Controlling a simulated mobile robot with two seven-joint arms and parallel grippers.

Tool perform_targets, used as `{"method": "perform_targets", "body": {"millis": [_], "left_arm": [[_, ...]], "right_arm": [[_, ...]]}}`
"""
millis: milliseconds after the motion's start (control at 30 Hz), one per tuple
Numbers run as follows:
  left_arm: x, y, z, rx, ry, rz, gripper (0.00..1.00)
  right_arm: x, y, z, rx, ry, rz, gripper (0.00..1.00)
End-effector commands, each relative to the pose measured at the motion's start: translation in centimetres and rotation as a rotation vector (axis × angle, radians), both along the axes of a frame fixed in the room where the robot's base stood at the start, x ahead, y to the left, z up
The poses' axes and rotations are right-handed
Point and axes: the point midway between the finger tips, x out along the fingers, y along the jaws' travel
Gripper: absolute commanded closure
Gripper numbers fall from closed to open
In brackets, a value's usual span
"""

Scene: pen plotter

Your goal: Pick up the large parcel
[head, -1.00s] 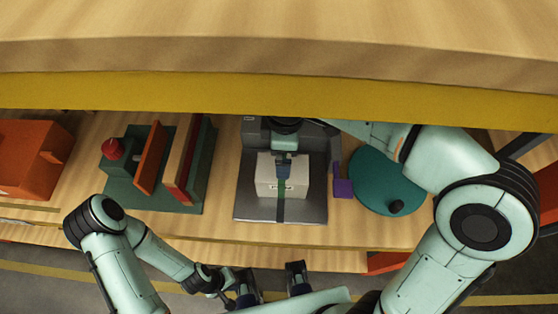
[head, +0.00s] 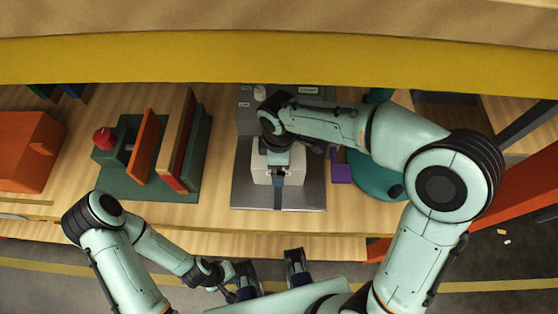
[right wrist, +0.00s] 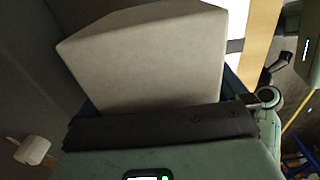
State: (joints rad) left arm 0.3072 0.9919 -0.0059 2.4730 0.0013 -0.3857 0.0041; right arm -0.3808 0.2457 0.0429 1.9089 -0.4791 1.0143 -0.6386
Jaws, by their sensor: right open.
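The large parcel, a pale plain box (head: 262,172), sits on the flat bed of a grey machine (head: 245,200). My right gripper (head: 277,178) is over the parcel from above, its fingers at the box's near side and top. It is open. In the right wrist view the parcel (right wrist: 150,60) fills the middle, close against a dark finger pad, which hides its lower edge. The far finger is not clearly seen. My left gripper (head: 270,272) is open and empty, in front of the table's front edge.
A green stand with orange and brown upright boards (head: 175,150) and a red knob (head: 104,138) is left of the machine. An orange box (head: 25,150) is far left. A purple block (head: 341,172) and teal disc (head: 375,184) are close on the right. A yellow-edged shelf (head: 200,60) overhangs the back.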

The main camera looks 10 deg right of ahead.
Motion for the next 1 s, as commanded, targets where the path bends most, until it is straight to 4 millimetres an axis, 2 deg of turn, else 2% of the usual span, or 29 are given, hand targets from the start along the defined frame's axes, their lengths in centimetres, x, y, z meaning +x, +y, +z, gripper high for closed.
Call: {"method": "perform_targets", "body": {"millis": [167, 300, 333, 567, 667, 1000], "left_arm": [[0.0, 0.0, 0.0, 0.000, 0.000, 0.000, 1.00], [0.0, 0.0, 0.0, 0.000, 0.000, 0.000, 1.00], [0.0, 0.0, 0.0, 0.000, 0.000, 0.000, 1.00], [0.0, 0.0, 0.1, 0.000, 0.000, 0.000, 1.00], [0.1, 0.0, 0.2, 0.000, -0.001, 0.000, 1.00], [0.4, 0.0, 1.3, 0.000, -0.005, -0.001, 1.00]], "right_arm": [[0.0, 0.0, 0.0, 0.000, -0.001, 0.000, 0.00], [0.0, 0.0, 0.1, 0.001, -0.001, 0.000, 0.46], [0.0, 0.0, 0.1, 0.001, -0.001, 0.000, 0.53], [0.1, 0.0, 0.3, 0.001, -0.003, 0.000, 0.53], [0.1, 0.1, 1.2, 0.003, -0.007, 0.000, 0.53], [0.1, 0.1, 7.7, 0.003, -0.007, 0.000, 0.53]]}}
